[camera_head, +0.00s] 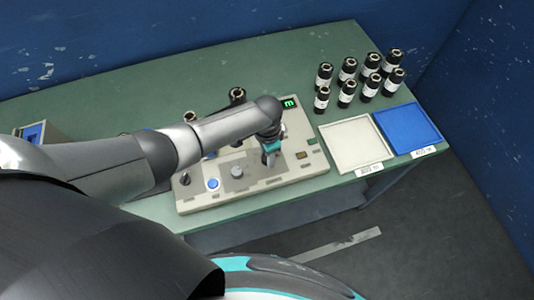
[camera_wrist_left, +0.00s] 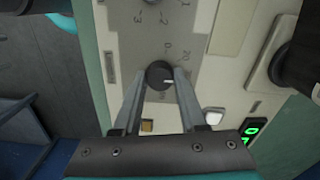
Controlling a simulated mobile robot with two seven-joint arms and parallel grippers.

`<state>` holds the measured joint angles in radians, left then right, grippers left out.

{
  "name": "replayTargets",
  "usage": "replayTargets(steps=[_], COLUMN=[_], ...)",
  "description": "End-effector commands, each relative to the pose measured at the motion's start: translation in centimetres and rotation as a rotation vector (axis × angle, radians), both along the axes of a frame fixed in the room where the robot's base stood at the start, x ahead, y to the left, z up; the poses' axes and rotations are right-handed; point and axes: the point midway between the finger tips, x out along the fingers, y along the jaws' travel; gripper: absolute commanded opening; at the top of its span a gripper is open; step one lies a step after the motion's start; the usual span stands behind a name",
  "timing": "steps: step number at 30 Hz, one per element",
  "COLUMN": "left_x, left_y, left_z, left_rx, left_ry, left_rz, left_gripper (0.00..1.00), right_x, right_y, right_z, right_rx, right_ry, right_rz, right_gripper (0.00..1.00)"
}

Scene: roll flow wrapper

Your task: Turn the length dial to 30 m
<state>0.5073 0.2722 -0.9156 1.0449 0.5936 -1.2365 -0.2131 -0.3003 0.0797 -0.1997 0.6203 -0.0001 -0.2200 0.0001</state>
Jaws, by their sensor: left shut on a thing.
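The beige control panel (camera_head: 285,178) lies on the green table, and it also shows in the left wrist view (camera_wrist_left: 218,75). The dark round dial (camera_wrist_left: 157,73) has a short white mark on its right side. Printed numbers stand around and above it; 0 and 20 seem readable, others are too small or blurred. My left gripper (camera_head: 268,160) is over the panel's right half; in the wrist view its two fingers (camera_wrist_left: 160,82) are shut on the dial's sides. The gripper hides the dial in the head view. My right gripper is not in view.
A green display (camera_head: 289,103) is at the panel's back right. A blue button (camera_head: 212,183) and a grey knob (camera_head: 237,171) are left of the gripper. A white tray (camera_head: 350,142), a blue tray (camera_head: 408,127) and several black bottles (camera_head: 347,92) stand to the right.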

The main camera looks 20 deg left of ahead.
Motion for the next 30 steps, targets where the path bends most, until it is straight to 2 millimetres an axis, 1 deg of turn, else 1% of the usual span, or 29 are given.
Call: replayTargets(steps=[8,9,16,25,28,30], left_x=[-0.1,-0.1,-0.1,0.0,0.0,0.0], left_y=[0.1,0.1,0.0,0.0,0.0,0.0], left_z=[-0.1,-0.1,-0.1,0.1,0.8,1.7], left_rx=[0.001,0.001,0.001,0.0,0.0,-0.001], left_ry=[0.003,0.003,0.001,0.0,0.0,-0.001], left_rz=[0.0,0.0,0.001,0.001,0.001,0.0], left_gripper=[0.0,0.45,0.7,0.71,0.71,0.71], right_x=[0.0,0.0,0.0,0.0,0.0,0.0], right_y=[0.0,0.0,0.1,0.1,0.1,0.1], right_z=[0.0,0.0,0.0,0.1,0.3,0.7], right_rx=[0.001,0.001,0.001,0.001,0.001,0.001], right_ry=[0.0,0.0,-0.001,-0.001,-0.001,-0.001], right_rz=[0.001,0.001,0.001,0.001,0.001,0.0], right_gripper=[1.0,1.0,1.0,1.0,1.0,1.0])
